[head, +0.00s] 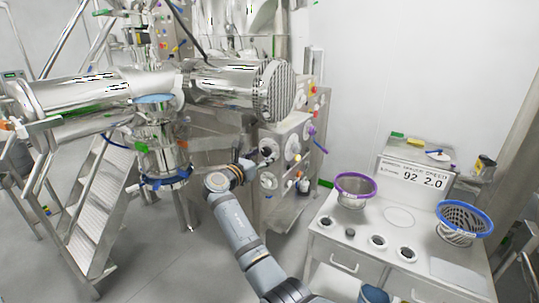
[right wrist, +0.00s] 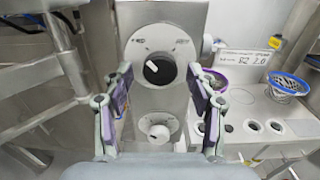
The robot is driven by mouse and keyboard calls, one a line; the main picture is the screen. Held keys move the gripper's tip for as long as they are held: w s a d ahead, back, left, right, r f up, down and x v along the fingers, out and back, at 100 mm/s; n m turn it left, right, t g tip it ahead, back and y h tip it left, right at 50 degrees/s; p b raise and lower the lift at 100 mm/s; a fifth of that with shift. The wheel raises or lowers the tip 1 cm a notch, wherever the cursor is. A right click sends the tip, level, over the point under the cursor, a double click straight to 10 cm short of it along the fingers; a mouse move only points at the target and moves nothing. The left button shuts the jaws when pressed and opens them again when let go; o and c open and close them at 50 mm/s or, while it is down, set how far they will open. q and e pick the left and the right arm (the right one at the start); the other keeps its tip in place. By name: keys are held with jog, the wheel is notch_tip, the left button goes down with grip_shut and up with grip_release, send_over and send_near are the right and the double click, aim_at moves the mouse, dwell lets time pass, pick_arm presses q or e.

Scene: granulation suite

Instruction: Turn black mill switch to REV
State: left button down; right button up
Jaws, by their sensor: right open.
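The black mill switch (right wrist: 158,68) is a round black knob with a white pointer bar on a pale round plate (right wrist: 181,46) in the right wrist view. Its bar slants from upper left to lower right. The plate's small markings are too small to read. In the head view the black switch (head: 267,152) is on the steel panel, just beyond my right gripper (head: 250,163). In the right wrist view my right gripper (right wrist: 160,92) is open, with one finger on each side of the knob and apart from it. My left gripper is not in view.
A white knob (right wrist: 159,132) sits below the black one on the same panel. A counter right of the panel holds a purple-rimmed basket (head: 355,190) and a blue-rimmed basket (head: 464,222). Metal stairs (head: 98,205) and large steel pipework (head: 235,88) stand left and above.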

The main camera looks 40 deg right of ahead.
jog(key=shift+a+r, duration=0.1)
jog(key=shift+c, duration=0.7)
jog(key=c, duration=1)
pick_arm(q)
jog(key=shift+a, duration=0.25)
